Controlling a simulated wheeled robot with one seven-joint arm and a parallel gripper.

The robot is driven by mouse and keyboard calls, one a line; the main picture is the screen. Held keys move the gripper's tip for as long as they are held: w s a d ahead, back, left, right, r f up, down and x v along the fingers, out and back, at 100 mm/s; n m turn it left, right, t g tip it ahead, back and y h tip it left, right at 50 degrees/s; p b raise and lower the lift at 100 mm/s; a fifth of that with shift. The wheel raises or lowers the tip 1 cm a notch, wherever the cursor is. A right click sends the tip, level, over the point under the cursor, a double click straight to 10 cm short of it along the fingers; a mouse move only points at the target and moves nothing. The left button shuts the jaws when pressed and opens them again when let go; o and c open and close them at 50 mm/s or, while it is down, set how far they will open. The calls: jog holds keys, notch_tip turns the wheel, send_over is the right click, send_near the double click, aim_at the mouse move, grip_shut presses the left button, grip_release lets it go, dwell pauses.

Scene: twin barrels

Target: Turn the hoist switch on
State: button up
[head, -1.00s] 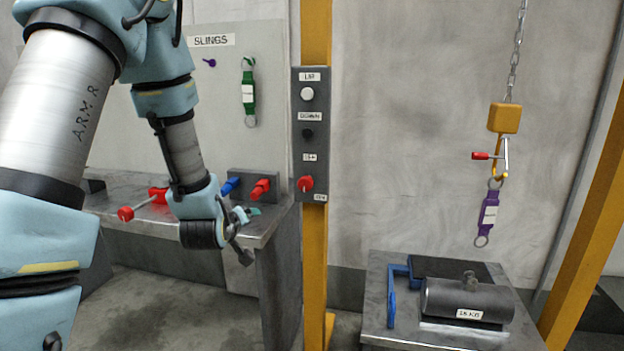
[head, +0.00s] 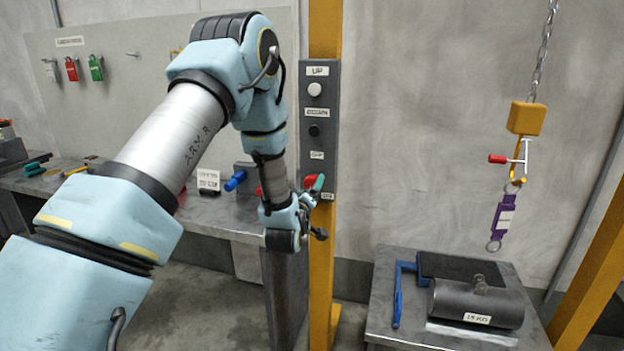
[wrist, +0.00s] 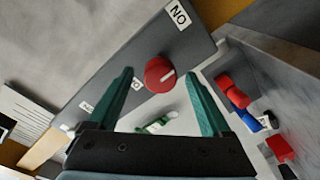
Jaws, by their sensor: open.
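The hoist switch is a red rotary knob (head: 309,182) low on the dark control panel (head: 333,130). In the wrist view the red knob (wrist: 158,73) has a pale line on its face, and an ON label (wrist: 179,14) lies beyond it. My gripper (head: 317,188) is at the bottom of the panel, partly covering the knob in the head view. In the wrist view my gripper (wrist: 159,80) is open, its two teal fingers on either side of the knob. I cannot tell whether they touch it. Another label near the left finger is partly hidden.
The panel is on a yellow post (head: 321,270). Above the knob are a white button (head: 315,90) and a black button (head: 314,131). A workbench (head: 225,224) stands left, with a blue connector (head: 235,181). A chain hoist (head: 526,118) hangs right, above a table with a dark cylinder (head: 478,303).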

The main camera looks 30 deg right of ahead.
jog(key=shift+p+x, duration=0.3)
jog(key=shift+x, duration=0.9)
jog(key=shift+c, duration=0.4)
grip_shut()
